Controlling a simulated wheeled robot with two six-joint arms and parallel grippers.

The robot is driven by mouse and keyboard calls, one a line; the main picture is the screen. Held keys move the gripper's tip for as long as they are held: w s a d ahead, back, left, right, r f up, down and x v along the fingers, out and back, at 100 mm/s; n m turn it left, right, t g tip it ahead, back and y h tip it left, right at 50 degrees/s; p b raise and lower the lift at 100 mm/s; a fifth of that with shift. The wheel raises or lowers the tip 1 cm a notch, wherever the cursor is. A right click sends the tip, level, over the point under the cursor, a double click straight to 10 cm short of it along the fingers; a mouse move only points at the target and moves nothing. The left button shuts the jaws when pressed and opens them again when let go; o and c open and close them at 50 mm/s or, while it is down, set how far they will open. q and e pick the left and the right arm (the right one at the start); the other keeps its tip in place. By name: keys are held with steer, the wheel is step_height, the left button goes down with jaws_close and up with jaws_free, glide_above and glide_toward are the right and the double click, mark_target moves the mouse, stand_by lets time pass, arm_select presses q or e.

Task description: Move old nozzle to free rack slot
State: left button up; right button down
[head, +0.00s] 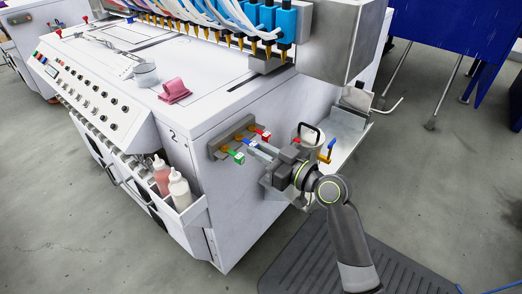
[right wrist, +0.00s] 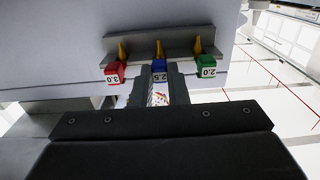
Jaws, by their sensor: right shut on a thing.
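The slotted nozzle rack (head: 214,151) is fixed to the machine's side panel; it also shows in the right wrist view (right wrist: 185,51). My right gripper (head: 254,147) is in front of it, with its fingers (right wrist: 159,79) shut on the blue-tagged 2.5 nozzle (right wrist: 159,66). This nozzle's brass tip is at the rack's middle in the wrist view; I cannot tell if it is fully seated. The red-tagged 3.0 nozzle (right wrist: 115,70) and green-tagged 2.0 nozzle (right wrist: 206,64) are in the rack on either side. My left gripper is not in view.
A shelf with a pail (head: 309,133) stands beside my right wrist. Blue nozzle heads (head: 266,20) hang above.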

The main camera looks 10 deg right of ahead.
steer(key=c, duration=1.3)
jaws_free()
steer(key=shift+c, duration=0.2)
steer(key=b+v, duration=0.1)
steer(key=v, duration=1.6)
steer(key=shift+s, duration=0.2)
steer(key=shift+d+f, duration=0.1)
steer(key=shift+d, duration=0.05)
